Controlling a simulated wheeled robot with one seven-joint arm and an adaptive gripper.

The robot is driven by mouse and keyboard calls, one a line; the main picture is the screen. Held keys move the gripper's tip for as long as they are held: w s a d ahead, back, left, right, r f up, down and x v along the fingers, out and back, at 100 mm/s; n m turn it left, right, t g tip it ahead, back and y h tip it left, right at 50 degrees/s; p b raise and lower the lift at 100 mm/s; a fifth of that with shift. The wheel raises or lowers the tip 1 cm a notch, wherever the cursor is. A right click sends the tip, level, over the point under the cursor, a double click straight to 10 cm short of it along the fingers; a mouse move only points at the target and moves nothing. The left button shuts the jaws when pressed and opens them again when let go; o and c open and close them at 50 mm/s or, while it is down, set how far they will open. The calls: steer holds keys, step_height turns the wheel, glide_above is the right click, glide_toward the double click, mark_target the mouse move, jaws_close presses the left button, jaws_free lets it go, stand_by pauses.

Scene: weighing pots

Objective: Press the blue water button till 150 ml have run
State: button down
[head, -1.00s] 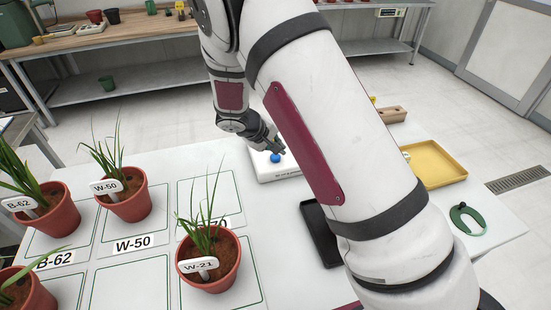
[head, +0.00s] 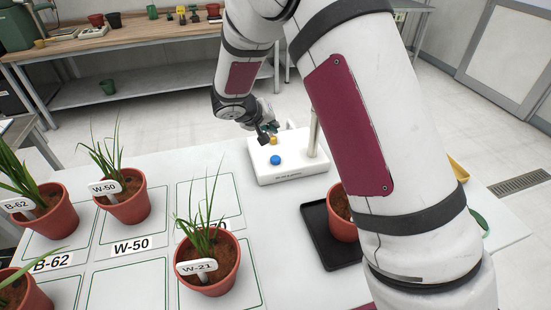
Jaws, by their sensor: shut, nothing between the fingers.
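The blue button (head: 275,160) sits on top of a white dispenser box (head: 290,171), on its near side, and is uncovered. An orange button (head: 274,140) is behind it on the same box. My gripper (head: 264,139) is shut and empty, at the box's far left part, close to the orange button and apart from the blue one. I cannot tell whether it touches the box. A pale upright post (head: 313,134) rises from the box's right side. No readable volume display shows.
A terracotta pot (head: 342,222) stands on a black tray (head: 318,232), partly hidden by my arm. Potted plants W-21 (head: 208,272) and W-50 (head: 124,208) stand on the white table. A yellow tray (head: 458,170) is mostly hidden at right.

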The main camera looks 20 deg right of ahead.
steer(key=b, duration=0.4)
glide_above(273, 157)
step_height(273, 157, down, 7)
steer(key=shift+f+b, duration=0.65)
steer(key=shift+f, duration=0.25)
steer(key=shift+s+f+b, duration=0.1)
steer(key=shift+f+b, duration=0.9)
steer(key=shift+b, duration=0.7)
stand_by(1.7)
stand_by(0.3)
steer(key=shift+r+p, duration=0.35)
steer(key=shift+r, duration=0.7)
steer(key=shift+r+p, duration=1.05)
steer(key=shift+r, duration=1.45)
